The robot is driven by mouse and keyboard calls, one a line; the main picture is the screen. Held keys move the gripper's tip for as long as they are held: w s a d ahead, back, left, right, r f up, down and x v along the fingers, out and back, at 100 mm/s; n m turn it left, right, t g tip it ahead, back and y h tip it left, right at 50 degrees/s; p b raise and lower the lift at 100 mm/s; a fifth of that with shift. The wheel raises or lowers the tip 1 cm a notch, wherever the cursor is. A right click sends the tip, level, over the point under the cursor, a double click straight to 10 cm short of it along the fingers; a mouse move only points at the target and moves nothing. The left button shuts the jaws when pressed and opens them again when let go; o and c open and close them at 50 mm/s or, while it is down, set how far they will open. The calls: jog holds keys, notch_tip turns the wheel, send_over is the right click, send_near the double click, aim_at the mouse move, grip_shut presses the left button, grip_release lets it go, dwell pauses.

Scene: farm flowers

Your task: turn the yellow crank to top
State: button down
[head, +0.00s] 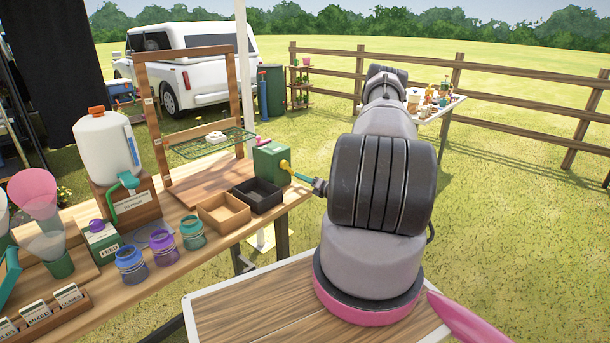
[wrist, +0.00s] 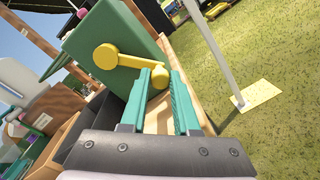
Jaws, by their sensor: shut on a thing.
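The yellow crank (wrist: 128,59) is on the face of a green box (wrist: 112,35) in the wrist view. Its round hub is at the left and its arm reaches right to a knob. My gripper (wrist: 166,80) has teal fingers, shut on the knob at the end of the crank. In the head view the green box (head: 268,163) stands at the right end of the wooden table, with a bit of the yellow crank (head: 285,165) showing.
Beside the box are a black tray (head: 258,203) and a wooden tray (head: 224,222). A wooden frame (head: 143,120) with a green wire shelf (head: 190,150) stands behind. Several jars, a white jug (head: 104,150) and a pink funnel (head: 38,192) fill the left.

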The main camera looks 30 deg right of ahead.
aim_at(293, 195)
jog(key=m, duration=0.1)
jog(key=a+f+m, duration=0.1)
jog(key=m, duration=0.1)
jog(key=s+a+m, duration=0.1)
jog(key=shift+a+f, duration=0.2)
jog(key=shift+f, duration=0.05)
jog(key=shift+s+a+f+m+g, duration=0.1)
jog(key=shift+s+a+m, duration=0.1)
jog(key=shift+a+m, duration=0.5)
jog(key=shift+s+a+r+m+g, duration=0.15)
jog(key=shift+a+m, duration=0.1)
jog(key=shift+m, duration=0.7)
jog(key=shift+s+a+f+m+g, duration=0.1)
jog(key=shift+s+a+f+m, duration=0.1)
jog(key=shift+a+m, duration=0.5)
jog(key=shift+d+m, duration=0.15)
jog(key=shift+m, duration=0.1)
jog(key=c, duration=0.7)
grip_release()
jog(key=shift+y, duration=0.3)
jog(key=shift+o, duration=0.2)
jog(key=v, duration=1)
jog(key=shift+s, duration=0.45)
jog(key=shift+d, duration=0.1)
